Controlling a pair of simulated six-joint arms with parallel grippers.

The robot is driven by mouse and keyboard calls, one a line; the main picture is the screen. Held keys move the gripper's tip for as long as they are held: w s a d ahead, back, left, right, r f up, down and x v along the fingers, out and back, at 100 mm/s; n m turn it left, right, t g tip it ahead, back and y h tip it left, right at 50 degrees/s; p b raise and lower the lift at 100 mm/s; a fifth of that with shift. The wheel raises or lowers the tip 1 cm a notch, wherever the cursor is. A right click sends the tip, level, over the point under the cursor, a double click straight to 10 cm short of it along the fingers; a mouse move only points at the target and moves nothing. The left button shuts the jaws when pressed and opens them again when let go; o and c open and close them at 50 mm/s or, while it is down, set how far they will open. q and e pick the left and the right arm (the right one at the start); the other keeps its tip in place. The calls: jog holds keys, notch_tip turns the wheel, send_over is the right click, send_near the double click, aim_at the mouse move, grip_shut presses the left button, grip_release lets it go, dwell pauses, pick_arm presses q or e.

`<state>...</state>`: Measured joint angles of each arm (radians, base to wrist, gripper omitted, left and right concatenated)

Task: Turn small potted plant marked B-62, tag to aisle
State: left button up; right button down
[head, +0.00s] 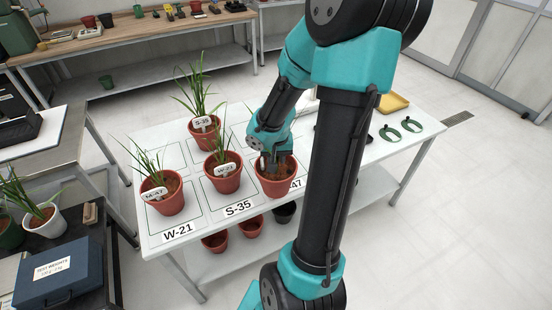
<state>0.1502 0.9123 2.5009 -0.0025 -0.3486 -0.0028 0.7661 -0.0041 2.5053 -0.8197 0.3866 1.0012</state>
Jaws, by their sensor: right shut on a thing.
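A terracotta pot (275,186) stands on the white table at the right end of the front row, by a floor label of which only "47" shows. My right gripper (268,163) reaches down to this pot from above and is shut on it at the rim. No marking B-62 is readable in the view. My left gripper is not in view.
Three grassy potted plants, tagged apparently M-47 (163,199), W-21 (222,180) and S-35 (203,136), stand close by on the marked table (150,232). Green rings (390,134) lie at the right. Spare pots sit on the shelf below.

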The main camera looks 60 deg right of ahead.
jog(key=w+d+f, duration=0.2)
jog(key=w+d, duration=0.1)
jog(key=d, duration=0.4)
jog(key=w+d+f, duration=0.2)
jog(key=w+d, duration=0.1)
jog(key=d, duration=0.4)
jog(key=shift+f, duration=0.15)
jog(key=shift+n, duration=0.4)
jog(key=n+y, duration=0.1)
jog(key=n, duration=0.9)
jog(key=n+y, duration=0.1)
jog(key=n, duration=1)
dwell(0.4)
jog(key=shift+f, duration=0.2)
dwell(0.8)
jog(key=c, duration=0.8)
grip_release()
